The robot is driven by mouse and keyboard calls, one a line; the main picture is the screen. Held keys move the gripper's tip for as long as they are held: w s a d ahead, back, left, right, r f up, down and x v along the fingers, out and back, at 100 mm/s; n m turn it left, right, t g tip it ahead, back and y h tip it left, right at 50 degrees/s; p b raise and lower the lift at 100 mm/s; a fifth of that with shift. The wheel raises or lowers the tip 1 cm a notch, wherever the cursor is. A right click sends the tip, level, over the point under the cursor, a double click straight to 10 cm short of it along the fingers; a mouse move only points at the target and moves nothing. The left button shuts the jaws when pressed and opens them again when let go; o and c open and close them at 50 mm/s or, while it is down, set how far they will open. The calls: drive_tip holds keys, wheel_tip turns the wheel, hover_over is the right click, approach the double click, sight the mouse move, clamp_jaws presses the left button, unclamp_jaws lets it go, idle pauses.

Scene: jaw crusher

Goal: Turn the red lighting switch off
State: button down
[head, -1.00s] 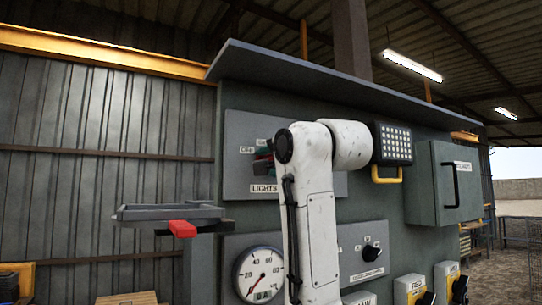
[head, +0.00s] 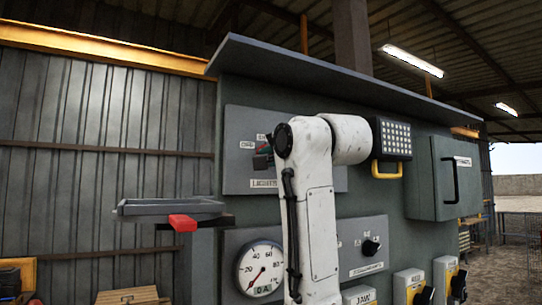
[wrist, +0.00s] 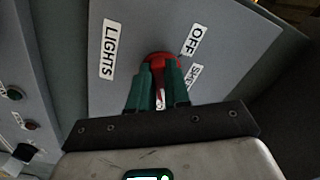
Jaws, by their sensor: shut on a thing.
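The red lighting switch (wrist: 159,57) is on a grey plate with LIGHTS and OFF labels. In the wrist view it lies at the fingertips, with its red handle between the two green fingers. My gripper (wrist: 158,72) is shut on it. The OFF label (wrist: 193,41) is to the upper right of the switch, and the LIGHTS label (wrist: 108,50) is to the left.
A gauge (head: 260,268) and a black knob (head: 371,247) are on the panel below. A grey box with a black handle (head: 445,178) is at right. A grey tray with a red end (head: 170,207) juts out at left. A roof ledge (head: 330,85) overhangs the panel.

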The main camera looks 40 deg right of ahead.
drive_tip(key=shift+s+d+n+b, duration=0.1)
drive_tip(key=shift+d+n+b, duration=0.15)
drive_tip(key=shift+n, duration=3.7)
drive_tip(key=shift+d+n+b, duration=0.1)
drive_tip(key=shift+n+b, duration=0.2)
drive_tip(key=shift+n, duration=3.7)
drive_tip(key=shift+s+d+n+b, duration=0.1)
drive_tip(key=shift+d+n+b, duration=0.15)
drive_tip(key=shift+n, duration=3.7)
drive_tip(key=c, duration=1.1)
unclamp_jaws()
